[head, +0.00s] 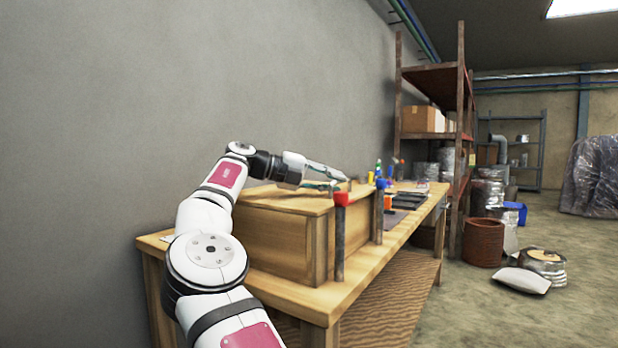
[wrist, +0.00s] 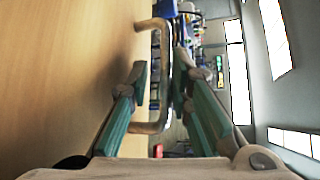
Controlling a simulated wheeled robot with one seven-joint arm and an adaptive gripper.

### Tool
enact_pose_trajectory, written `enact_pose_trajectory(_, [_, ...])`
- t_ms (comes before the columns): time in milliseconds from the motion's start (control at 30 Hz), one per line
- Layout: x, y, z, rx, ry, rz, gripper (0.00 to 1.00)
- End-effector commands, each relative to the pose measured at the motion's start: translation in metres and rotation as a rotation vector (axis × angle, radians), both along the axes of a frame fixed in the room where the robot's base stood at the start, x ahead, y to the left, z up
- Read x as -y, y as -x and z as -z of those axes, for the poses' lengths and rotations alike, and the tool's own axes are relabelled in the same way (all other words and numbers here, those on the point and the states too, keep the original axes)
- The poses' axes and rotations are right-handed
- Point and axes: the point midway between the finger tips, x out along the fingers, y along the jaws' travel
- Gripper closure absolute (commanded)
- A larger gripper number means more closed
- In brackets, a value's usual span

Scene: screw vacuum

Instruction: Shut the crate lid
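The wooden crate (head: 275,240) stands on the workbench near the wall. Its lid (head: 280,197) looks flat on top; I cannot tell whether a small gap is left under it. In the wrist view a pale wooden surface (wrist: 60,70) fills the left side, with a U-shaped handle (wrist: 163,95) standing out from it. My gripper (head: 341,182) is over the far right part of the crate top. In the wrist view my gripper (wrist: 160,68) is open, with one finger on each side of the handle's bar. The handle is hard to see in the head view.
Clamps with a red part (head: 342,199) stand at the crate's right end. Tools and small items cover the workbench (head: 365,280) beyond. A tall shelf (head: 460,120) stands past it. A rust-coloured drum (head: 483,242) and a sack (head: 523,280) are on the floor.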

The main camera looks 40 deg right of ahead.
Motion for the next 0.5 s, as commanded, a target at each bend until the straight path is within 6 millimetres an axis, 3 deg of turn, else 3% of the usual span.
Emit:
enact_pose_trajectory(200, [-0.043, -0.022, -0.011, 0.001, 0.000, -0.007, 0.82])
enact_pose_trajectory(500, [-0.073, -0.036, -0.020, 0.001, -0.001, -0.003, 0.82])
